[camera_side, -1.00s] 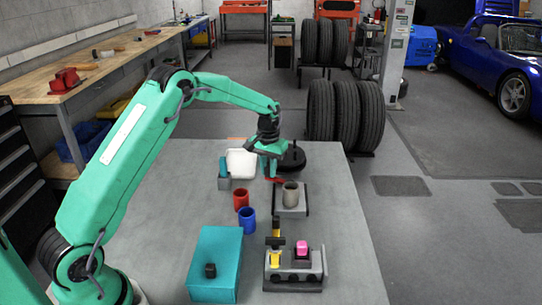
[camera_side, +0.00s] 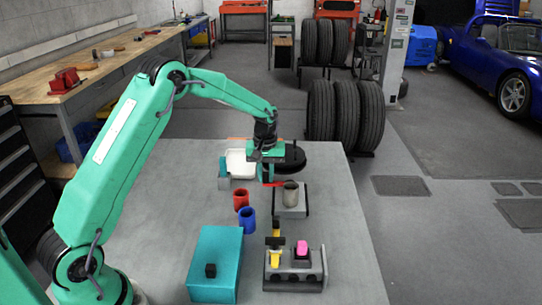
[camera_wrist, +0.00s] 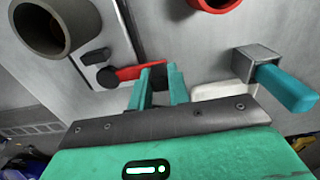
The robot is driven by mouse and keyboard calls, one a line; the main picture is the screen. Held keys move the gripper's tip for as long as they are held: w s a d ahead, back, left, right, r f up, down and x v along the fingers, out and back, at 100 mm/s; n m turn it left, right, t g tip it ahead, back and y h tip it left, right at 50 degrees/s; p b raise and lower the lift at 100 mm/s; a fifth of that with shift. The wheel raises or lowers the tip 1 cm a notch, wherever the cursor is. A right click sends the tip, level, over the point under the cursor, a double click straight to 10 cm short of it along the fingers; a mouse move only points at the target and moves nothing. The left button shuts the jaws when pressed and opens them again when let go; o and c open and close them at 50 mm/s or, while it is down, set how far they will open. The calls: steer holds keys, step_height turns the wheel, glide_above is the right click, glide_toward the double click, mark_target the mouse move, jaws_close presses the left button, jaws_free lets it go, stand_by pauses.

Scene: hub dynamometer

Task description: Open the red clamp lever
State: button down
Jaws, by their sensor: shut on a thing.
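The red clamp lever (camera_wrist: 128,73) runs from a black pivot (camera_wrist: 106,77) on the edge of a grey plate (camera_wrist: 122,40). In the wrist view its outer part passes between the teal fingers of my gripper (camera_wrist: 160,84), which is shut on it. In the side view the lever (camera_side: 277,184) shows as a small red strip beside my gripper (camera_side: 267,172), which points down. A grey hollow cylinder (camera_side: 291,192) stands on the plate; it also shows in the wrist view (camera_wrist: 42,38).
A red cup (camera_side: 241,200) and a blue cup (camera_side: 248,219) stand nearby. A teal box (camera_side: 214,263) and a fixture (camera_side: 294,277) stand at the front.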

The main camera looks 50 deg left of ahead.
steer(key=shift+r, duration=0.15)
steer(key=c, duration=1.3)
jaws_free()
steer(key=shift+r, duration=3.85)
